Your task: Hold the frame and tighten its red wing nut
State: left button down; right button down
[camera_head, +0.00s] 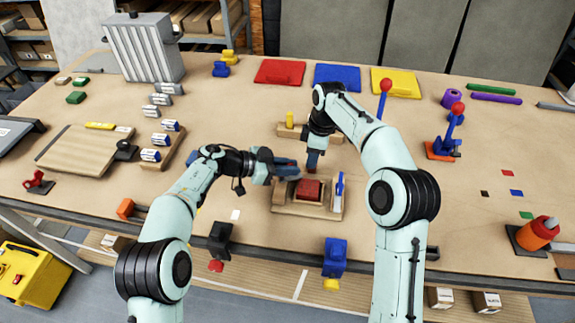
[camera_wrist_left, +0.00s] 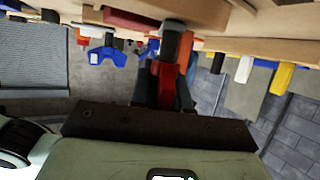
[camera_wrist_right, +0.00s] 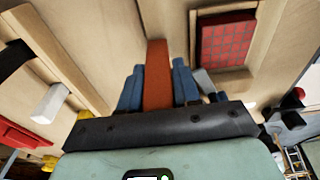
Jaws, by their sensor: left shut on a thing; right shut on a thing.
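The wooden frame (camera_head: 290,209) lies near the front middle of the bench, with a red tiled panel (camera_head: 309,189) inside it. The panel also shows in the right wrist view (camera_wrist_right: 227,42). My left gripper (camera_head: 287,168) is level at the frame's far left side. In the left wrist view it is shut on a red part (camera_wrist_left: 166,82), apparently the wing nut, below a dark cylinder (camera_wrist_left: 172,42). My right gripper (camera_head: 312,166) points down at the frame's far edge, shut on an orange-red upright grip (camera_wrist_right: 157,75). The grip's lower joint is unclear.
A blue-handled tool (camera_head: 340,185) stands at the frame's right side. A wooden rack (camera_head: 328,138) lies behind the grippers. A blue lever with a red knob (camera_head: 452,125) stands right. Red, blue and yellow panels line the back.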

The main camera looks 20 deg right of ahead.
pick_arm(q)
jog(key=shift+m+g, duration=0.8)
jog(key=shift+w+m+g+y, duration=0.15)
jog(key=shift+m+g+y, duration=0.15)
jog(key=shift+m+g, duration=0.3)
jog(key=shift+s+m+g+y, duration=0.3)
jog(key=shift+s+m+g, duration=0.15)
jog(key=shift+g, duration=0.15)
jog(key=c, duration=1.2)
grip_release()
jog(key=shift+w+a+r, duration=0.1)
jog(key=shift+w+n+t, duration=0.25)
jog(key=shift+n+t, duration=0.15)
jog(key=shift+n, duration=0.05)
jog(key=shift+s+n+t+h, duration=0.1)
jog(key=shift+n+t+h, duration=0.3)
jog(key=shift+n+t, duration=0.1)
